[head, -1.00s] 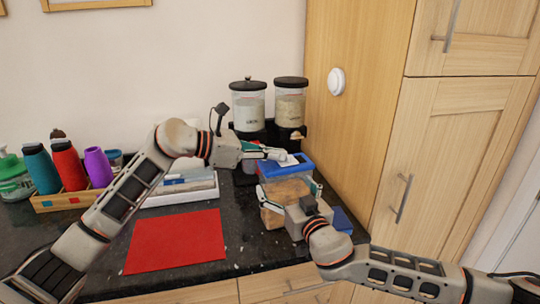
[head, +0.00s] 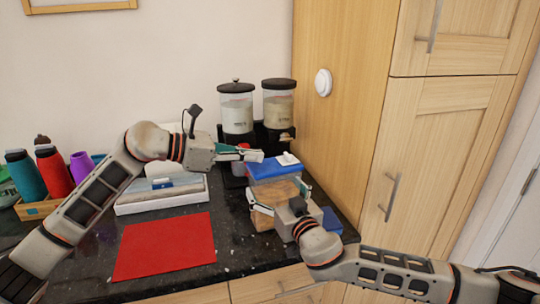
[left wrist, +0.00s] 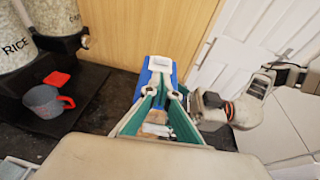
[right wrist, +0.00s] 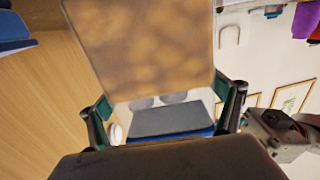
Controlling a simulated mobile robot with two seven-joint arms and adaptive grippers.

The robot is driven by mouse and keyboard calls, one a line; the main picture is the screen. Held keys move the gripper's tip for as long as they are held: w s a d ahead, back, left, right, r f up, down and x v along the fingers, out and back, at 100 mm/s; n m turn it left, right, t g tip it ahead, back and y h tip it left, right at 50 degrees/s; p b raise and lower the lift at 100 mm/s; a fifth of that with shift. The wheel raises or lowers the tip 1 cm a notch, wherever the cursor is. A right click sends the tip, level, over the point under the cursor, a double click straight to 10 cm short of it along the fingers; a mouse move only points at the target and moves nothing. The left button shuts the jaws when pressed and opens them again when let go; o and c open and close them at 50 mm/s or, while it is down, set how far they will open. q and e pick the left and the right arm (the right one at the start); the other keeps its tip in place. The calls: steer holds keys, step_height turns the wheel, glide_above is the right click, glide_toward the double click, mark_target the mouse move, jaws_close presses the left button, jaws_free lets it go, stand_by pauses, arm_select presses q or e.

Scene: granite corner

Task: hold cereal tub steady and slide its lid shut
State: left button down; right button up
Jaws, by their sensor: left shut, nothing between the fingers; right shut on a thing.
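The cereal tub (head: 270,193) is clear, with brown cereal inside, and stands on the dark counter. Its blue lid (head: 262,168) with a white tab (head: 288,159) lies on top; the lid also shows in the left wrist view (left wrist: 146,82). My left gripper (head: 259,156) is shut and empty at the lid's left end; contact is unclear. My right gripper (head: 279,200) is shut on the tub, fingers on opposite sides. The tub's brown side fills the top of the right wrist view (right wrist: 150,45). I cannot tell whether any gap remains under the lid.
Two canisters (head: 237,108) stand behind on a black stand, with a grey mug (left wrist: 45,101) near them. A wooden cabinet (head: 345,120) rises at the right. A red mat (head: 165,246) lies left. Bottles and a white tray (head: 160,203) are further left.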

arm_select(q)
steer(key=v, duration=0.7)
steer(key=shift+s+a, duration=0.15)
steer(key=shift+a, duration=0.1)
steer(key=shift+r, duration=0.15)
arm_select(e)
steer(key=o, duration=1.3)
